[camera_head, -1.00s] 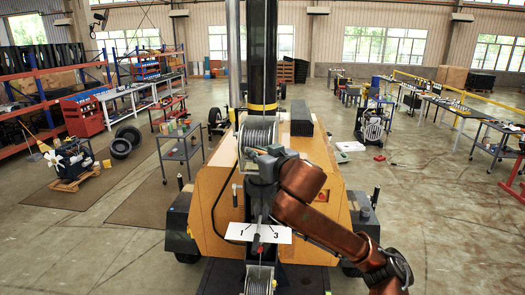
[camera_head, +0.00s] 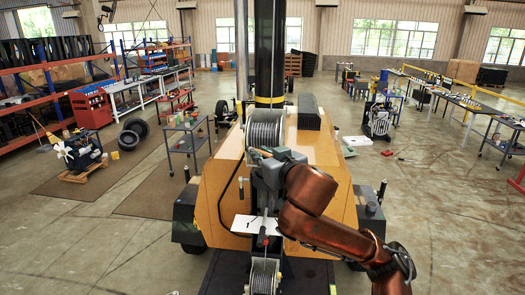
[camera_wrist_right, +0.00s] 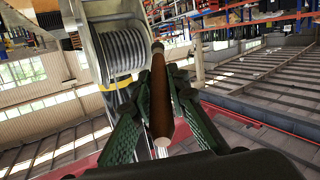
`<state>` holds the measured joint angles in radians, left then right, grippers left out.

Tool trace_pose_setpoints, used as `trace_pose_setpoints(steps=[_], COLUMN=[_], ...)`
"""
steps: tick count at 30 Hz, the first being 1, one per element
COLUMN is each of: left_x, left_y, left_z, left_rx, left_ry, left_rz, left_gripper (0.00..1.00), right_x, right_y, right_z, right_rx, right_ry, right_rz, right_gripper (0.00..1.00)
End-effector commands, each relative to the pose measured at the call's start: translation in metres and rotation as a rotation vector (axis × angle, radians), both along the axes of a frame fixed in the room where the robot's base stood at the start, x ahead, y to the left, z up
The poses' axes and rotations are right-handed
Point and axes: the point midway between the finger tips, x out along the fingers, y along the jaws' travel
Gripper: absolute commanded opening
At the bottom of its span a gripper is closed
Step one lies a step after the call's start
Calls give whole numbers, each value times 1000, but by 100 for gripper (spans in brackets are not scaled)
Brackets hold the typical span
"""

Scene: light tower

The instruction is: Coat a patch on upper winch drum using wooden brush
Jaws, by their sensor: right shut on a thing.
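The upper winch drum (camera_head: 265,128), wound with grey cable, sits on top of the yellow light-tower body at the mast foot. It also shows large in the right wrist view (camera_wrist_right: 124,54). My right gripper (camera_head: 266,165) is just below this drum in the head view. In the right wrist view its green fingers (camera_wrist_right: 158,82) are shut on the brown wooden brush (camera_wrist_right: 160,100). The brush's dark far end lies beside the drum's right flange; I cannot tell whether it touches. A pale part shows at its near end. My left gripper is not in view.
A lower winch drum (camera_head: 263,275) sits below a white plate (camera_head: 246,224) on the tower's front. The black mast (camera_head: 270,50) rises behind the upper drum. A dark ridged block (camera_head: 309,112) stands right of it. A grey cart (camera_head: 185,140) stands to the left.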

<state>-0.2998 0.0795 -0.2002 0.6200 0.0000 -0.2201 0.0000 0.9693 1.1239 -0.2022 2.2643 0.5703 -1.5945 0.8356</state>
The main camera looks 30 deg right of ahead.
Motion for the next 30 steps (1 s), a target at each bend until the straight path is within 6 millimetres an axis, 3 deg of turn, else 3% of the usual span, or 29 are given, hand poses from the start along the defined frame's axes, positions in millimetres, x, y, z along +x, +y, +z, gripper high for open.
trace_pose_setpoints(steps=[11, 22, 30], left_x=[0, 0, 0], left_y=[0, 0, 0], left_z=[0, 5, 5], left_rx=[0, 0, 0], left_ry=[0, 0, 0], left_rz=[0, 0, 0], left_gripper=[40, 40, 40], right_x=[-2, -23, -25], right_y=[2, 18, 19], right_z=[0, 1, 0], right_rx=[0, -1, 0], right_ry=[0, -1, 0], right_rz=[0, 1, 0], right_gripper=[0, 0, 0])
